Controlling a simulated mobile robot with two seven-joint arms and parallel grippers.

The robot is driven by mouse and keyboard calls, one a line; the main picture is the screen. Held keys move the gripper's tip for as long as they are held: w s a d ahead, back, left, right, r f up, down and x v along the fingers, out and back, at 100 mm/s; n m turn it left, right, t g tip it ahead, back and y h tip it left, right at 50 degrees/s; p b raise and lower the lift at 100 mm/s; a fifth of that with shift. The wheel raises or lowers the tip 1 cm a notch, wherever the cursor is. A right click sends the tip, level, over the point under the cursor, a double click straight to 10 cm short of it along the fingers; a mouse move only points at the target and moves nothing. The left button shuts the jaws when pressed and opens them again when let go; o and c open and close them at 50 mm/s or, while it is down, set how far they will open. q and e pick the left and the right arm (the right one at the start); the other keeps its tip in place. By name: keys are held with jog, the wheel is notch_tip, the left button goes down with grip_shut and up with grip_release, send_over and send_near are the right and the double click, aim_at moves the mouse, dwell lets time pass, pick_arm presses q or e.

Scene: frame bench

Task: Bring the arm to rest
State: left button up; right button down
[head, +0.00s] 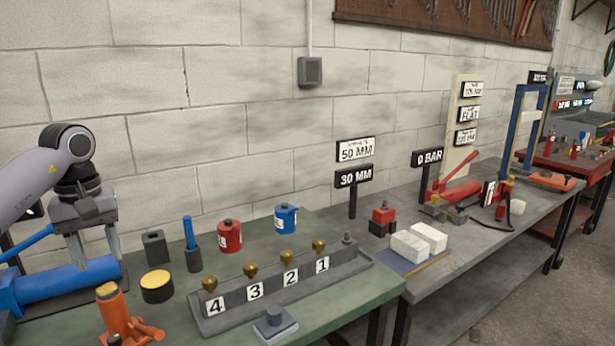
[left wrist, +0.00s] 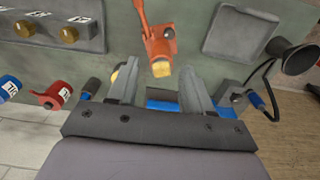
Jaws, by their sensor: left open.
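My left arm (head: 32,180) comes in from the left in the head view, with its grey gripper (head: 100,262) pointing down. The gripper is open, and no object shows held between its fingers. In the head view its fingers overlap a blue cylinder (head: 70,281) lying on the green bench; I cannot tell whether they touch it. In the left wrist view the gripper (left wrist: 158,68) has its two fingers apart, with part of the orange jack (left wrist: 160,45) seen ahead between them. My right gripper is not in view.
On the green bench (head: 350,300) stand the orange jack (head: 120,318), a black cylinder with a yellow top (head: 157,287), a red can (head: 229,236), a blue can (head: 286,219) and a numbered block (head: 225,321) with brass fittings. A grey bench (head: 450,262) adjoins at right. The wall is behind.

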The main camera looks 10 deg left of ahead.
pick_arm(q)
jog(key=d+f+n+h, duration=0.1)
jog(key=d+f+h, duration=0.35)
jog(key=d, duration=0.45)
jog(key=d+f+n+h, duration=0.1)
jog(key=d+f+h, duration=0.2)
jog(key=d+f, duration=0.5)
jog(key=s+d+r+n+t+h, duration=0.1)
jog(key=s+d+n+t+h, duration=0.15)
jog(key=d+n+h, duration=0.45)
jog(key=s+d+n+t+h, duration=0.2)
jog(key=d+n+t+h, duration=0.15)
jog(key=d+n, duration=0.6)
jog(key=s+a+f+n+t+y, duration=0.25)
jog(key=f+n+t+y, duration=0.3)
jog(key=n, duration=0.95)
jog(key=s+a+f+n+t+y, duration=0.1)
jog(key=a+f+n+t+y, duration=0.4)
jog(key=n, duration=1)
jog(key=s+a+f+n+g+y, duration=0.3)
jog(key=s+f+n+g+y, duration=0.2)
jog(key=s+f+n, duration=0.7)
jog(key=shift+s+f+n+g, duration=0.3)
jog(key=shift+s+n+g, duration=0.2)
jog(key=shift+s, duration=0.25)
